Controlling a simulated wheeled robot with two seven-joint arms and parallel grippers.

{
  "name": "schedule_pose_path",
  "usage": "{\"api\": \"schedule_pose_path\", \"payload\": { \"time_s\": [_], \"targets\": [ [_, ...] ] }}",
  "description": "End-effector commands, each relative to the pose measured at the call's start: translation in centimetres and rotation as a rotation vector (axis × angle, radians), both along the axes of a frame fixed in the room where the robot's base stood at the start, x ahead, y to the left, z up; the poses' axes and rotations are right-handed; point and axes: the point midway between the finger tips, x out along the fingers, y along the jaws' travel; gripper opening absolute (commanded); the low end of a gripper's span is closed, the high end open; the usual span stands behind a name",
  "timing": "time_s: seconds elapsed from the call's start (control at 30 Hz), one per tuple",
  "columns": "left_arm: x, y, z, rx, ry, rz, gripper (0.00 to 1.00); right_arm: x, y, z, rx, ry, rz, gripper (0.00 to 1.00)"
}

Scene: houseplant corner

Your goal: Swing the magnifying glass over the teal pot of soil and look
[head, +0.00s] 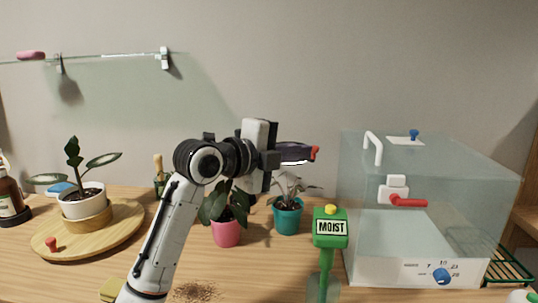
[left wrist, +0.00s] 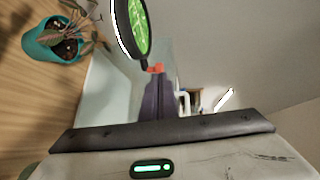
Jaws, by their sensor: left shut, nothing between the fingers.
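The teal pot (head: 287,220) stands on the wooden table, holding dark soil and a leafy plant. It also shows at the upper left of the left wrist view (left wrist: 40,42). The magnifying glass (left wrist: 131,28) shows in the left wrist view with a dark rim and a lens filled with magnified green. Its dark stem end is by my red fingertips; I cannot tell if they touch. In the head view a thin white sliver below my fingers may be its rim, seen edge-on. My left gripper (head: 314,153) is shut and empty, above and slightly right of the teal pot. My right gripper is out of view.
A pink pot (head: 226,232) stands left of the teal pot, partly behind my arm. A green MOIST meter (head: 330,228) stands in front, and a clear case (head: 440,190) with a red latch at right. A wooden turntable (head: 130,232) is at left. Spilled soil (head: 195,291) lies in front.

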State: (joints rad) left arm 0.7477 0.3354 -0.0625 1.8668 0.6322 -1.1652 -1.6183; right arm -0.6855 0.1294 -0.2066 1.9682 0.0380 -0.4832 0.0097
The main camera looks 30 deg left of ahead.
Motion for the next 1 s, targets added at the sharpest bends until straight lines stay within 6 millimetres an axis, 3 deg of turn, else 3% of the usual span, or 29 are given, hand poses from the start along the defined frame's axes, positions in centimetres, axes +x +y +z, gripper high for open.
{"api": "schedule_pose_path", "payload": {
  "time_s": [0.1, 0.3, 0.5, 0.7, 1.0],
  "targets": [
    [-1.4, -0.2, 0.7, 0.006, -0.001, -0.011, 0.0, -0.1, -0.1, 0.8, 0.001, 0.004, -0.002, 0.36],
    [-5.9, 0.8, 1.1, 0.007, -0.004, -0.014, 0.0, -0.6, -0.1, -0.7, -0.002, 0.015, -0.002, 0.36],
    [-9.4, 1.7, 1.8, 0.004, -0.002, -0.013, 0.0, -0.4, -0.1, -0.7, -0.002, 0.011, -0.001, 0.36],
    [-10.8, 2.0, 2.1, 0.002, 0.0, -0.013, 0.0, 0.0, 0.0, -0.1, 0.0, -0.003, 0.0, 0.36],
    [-10.9, 2.0, 2.2, 0.0, 0.0, -0.014, 0.0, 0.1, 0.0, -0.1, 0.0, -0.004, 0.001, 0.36]
  ]
}}
